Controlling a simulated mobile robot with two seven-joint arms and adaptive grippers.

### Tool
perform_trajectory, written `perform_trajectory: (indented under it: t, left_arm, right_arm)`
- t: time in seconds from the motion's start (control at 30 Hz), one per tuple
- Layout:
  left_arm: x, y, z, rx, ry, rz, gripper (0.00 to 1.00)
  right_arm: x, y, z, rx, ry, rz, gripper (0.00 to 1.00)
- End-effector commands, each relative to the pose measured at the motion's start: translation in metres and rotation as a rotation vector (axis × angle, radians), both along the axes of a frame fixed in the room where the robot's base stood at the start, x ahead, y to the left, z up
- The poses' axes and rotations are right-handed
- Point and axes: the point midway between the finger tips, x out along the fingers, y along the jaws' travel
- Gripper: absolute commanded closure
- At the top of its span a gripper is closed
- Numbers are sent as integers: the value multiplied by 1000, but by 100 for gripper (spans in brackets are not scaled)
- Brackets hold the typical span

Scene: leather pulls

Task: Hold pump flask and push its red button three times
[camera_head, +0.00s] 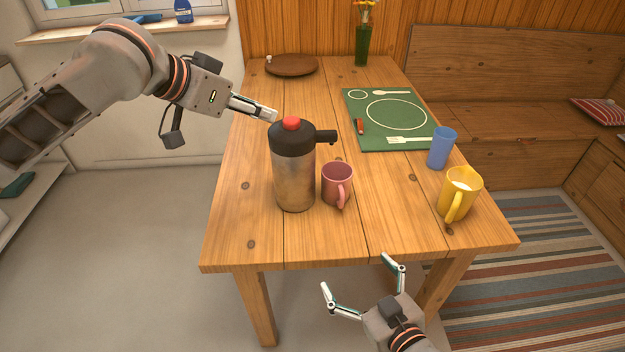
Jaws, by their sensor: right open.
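The pump flask (294,178) stands upright on the wooden table, with a metal body and a black top with a spout pointing right. Its red button (291,123) is on top and looks raised. My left gripper (274,116) comes in from the left, its fingers close together, with the tips just left of the button; I cannot tell if they touch it. No object shows between them. My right gripper (356,275) is open and empty in front of the table's near edge, below and to the right of the flask.
A pink mug (338,184) stands right beside the flask, under the spout's side. A yellow jug (459,194) and a blue cup (441,148) stand at the right. A green place mat (356,104) and a brown round board (292,66) lie farther back. The table's front left is clear.

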Motion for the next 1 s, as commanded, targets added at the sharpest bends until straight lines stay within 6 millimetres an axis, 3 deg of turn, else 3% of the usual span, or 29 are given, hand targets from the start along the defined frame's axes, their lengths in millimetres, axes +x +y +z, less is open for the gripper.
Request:
perform_trajectory:
  t: [0.03, 0.23, 0.43, 0.7, 1.0]
  left_arm:
    - [0, 0, 0, 0, 0, 0, 72]
    - [0, 0, 0, 0, 0, 0, 72]
    - [0, 0, 0, 0, 0, 0, 72]
    - [0, 0, 0, 0, 0, 0, 72]
    - [0, 0, 0, 0, 0, 0, 72]
  right_arm:
    - [16, 6, 5, 15, -16, 11, 6]
    - [70, 36, 40, 81, -83, 77, 6]
    - [127, 73, 96, 158, -179, 171, 6]
    - [172, 80, 104, 222, -193, 226, 6]
    - [194, 88, 109, 245, -201, 236, 6]
